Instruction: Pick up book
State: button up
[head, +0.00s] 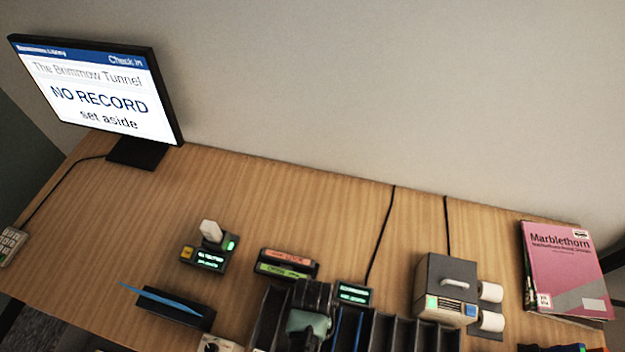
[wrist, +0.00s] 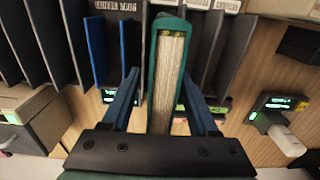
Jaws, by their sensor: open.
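A dark green book (wrist: 168,70) stands on edge in a slot of the black sorter rack, its page block facing the wrist camera. My gripper (wrist: 162,92) is open, with one blue finger on each side of the book. Whether either finger touches the cover I cannot tell. In the head view, dark and pale green shapes at the rack's left end hide what is in the slots there; I cannot make out the book in that view.
The black rack (wrist: 215,60) has several upright dividers close to the fingers. A pink book (head: 562,262) lies at the right. A grey label printer (head: 445,285), a scanner unit (head: 207,255) and a monitor (head: 100,88) reading "NO RECORD set aside" stand around.

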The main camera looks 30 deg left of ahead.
jog(key=shift+c, duration=0.2)
grip_shut()
dwell(1.2)
